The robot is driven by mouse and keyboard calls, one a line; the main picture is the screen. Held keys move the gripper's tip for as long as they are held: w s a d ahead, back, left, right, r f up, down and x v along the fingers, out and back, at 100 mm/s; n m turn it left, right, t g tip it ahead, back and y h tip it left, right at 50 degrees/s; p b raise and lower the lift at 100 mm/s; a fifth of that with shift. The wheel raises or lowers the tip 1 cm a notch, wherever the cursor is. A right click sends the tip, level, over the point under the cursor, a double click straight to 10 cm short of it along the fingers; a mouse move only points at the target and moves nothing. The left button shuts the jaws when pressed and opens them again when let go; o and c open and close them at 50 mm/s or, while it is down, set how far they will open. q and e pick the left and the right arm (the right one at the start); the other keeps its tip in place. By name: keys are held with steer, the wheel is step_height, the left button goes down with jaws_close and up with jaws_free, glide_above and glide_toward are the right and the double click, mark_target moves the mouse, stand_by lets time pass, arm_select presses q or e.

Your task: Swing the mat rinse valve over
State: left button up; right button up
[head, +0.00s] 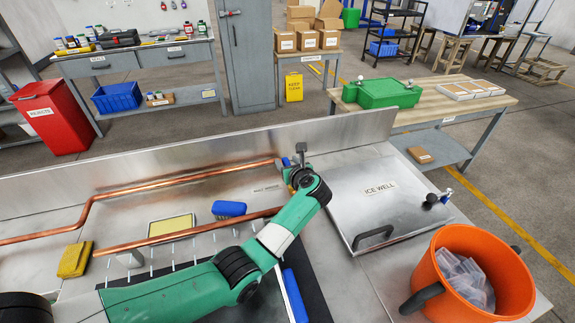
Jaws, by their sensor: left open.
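My left arm reaches from the lower left across the bench to the back. My left gripper (287,164) is at the far end of the arm, mostly hidden behind my own wrist, and it is open. It is beside the right end of the upper copper pipe (190,178), near a small label (267,187) that seems to read mat rinse. The mat rinse valve and its handle are not clearly seen there. A dark upright piece stands just behind my wrist; I cannot tell what it belongs to. Whether the gripper touches the valve cannot be seen. My right gripper is out of view.
The steel ice well lid (380,205) lies right of my wrist, with a black-knobbed fitting (437,198) at its right edge. An orange bucket (430,287) with clear bags stands at front right. A blue brush (229,208) and yellow sponge (74,259) lie left.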

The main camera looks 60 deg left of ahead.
arm_select(q)
jaws_close()
stand_by(1.4)
